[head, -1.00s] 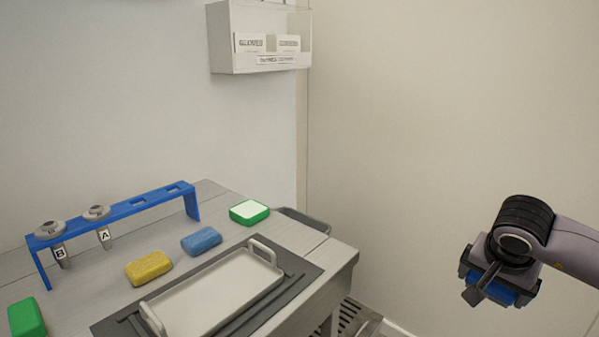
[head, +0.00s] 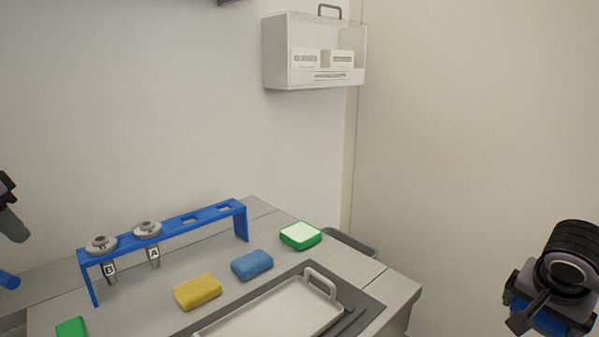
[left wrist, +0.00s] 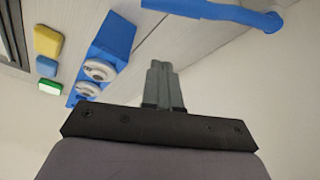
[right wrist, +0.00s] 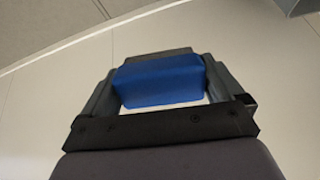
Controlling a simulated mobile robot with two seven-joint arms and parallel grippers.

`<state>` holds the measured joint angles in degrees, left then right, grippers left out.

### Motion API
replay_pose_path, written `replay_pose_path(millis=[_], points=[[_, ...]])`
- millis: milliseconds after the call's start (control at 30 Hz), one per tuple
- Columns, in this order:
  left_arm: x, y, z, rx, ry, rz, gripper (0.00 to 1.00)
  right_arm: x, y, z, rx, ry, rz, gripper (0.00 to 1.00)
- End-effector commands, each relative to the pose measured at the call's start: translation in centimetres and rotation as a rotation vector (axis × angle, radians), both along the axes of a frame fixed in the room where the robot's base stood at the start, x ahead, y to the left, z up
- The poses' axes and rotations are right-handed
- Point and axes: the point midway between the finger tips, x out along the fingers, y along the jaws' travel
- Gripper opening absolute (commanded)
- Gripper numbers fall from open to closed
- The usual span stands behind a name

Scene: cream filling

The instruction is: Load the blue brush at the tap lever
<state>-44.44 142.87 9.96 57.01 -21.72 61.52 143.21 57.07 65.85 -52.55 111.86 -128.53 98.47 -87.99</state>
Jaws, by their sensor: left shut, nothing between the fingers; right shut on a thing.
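My right gripper (head: 545,315) is shut on a blue block-shaped piece, which I take for the blue brush (right wrist: 158,80); no bristles show. It is held in the air at the far right, away from the table. My left gripper (head: 14,230) is shut and empty at the left edge; its fingers (left wrist: 162,72) are together in the left wrist view. A blue rounded bar end (head: 8,281) shows below it in the head view. A curved blue bar (left wrist: 215,10) crosses the top of the left wrist view; I cannot tell whether it is the tap lever.
A blue rack (head: 185,226) holds piping nozzles A (head: 153,254) and B (head: 109,269). Yellow (head: 198,292) and blue (head: 252,265) sponges, a green-and-white block (head: 301,236), a green block (head: 72,328) and a tray (head: 275,312) are on the table. A glove box (head: 312,55) hangs above.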

Motion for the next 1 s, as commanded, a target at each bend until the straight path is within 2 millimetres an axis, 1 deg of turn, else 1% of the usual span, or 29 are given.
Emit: replay_pose_path(millis=[33, 200, 233, 300, 400, 600, 767, 1000], points=[[0.3, -0.1, -1.2, -0.001, 0.004, 0.0, 0.0, 0.0, 0.0, 0.1, 0.0, 0.0, 0.0, 0.66], [1.4, -0.5, -4.2, -0.001, 0.002, 0.001, 0.0, 0.0, 0.0, 0.3, 0.0, -0.001, 0.0, 0.66], [1.3, -0.4, -4.2, -0.001, -0.001, 0.002, 0.0, 0.0, 0.0, 0.4, 0.0, -0.001, 0.0, 0.66], [0.4, -0.1, -4.0, -0.002, -0.003, 0.003, 0.0, 0.0, 0.0, 0.5, 0.0, -0.001, 0.0, 0.66], [-0.5, 0.2, -4.3, -0.004, -0.003, 0.002, 0.0, 0.0, 0.0, 0.7, 0.0, -0.001, 0.0, 0.66], [-1.8, 0.7, -4.6, -0.001, -0.002, 0.001, 0.0, 0.0, 0.0, 0.9, 0.0, -0.001, 0.0, 0.66], [-2.2, 0.9, -4.8, 0.0, -0.003, 0.001, 0.0, 0.0, 0.0, 1.0, 0.0, -0.001, 0.0, 0.66], [-2.3, 0.9, -4.8, 0.0, -0.002, 0.001, 0.0, 0.0, 0.0, 1.0, 0.0, -0.001, 0.0, 0.66]])
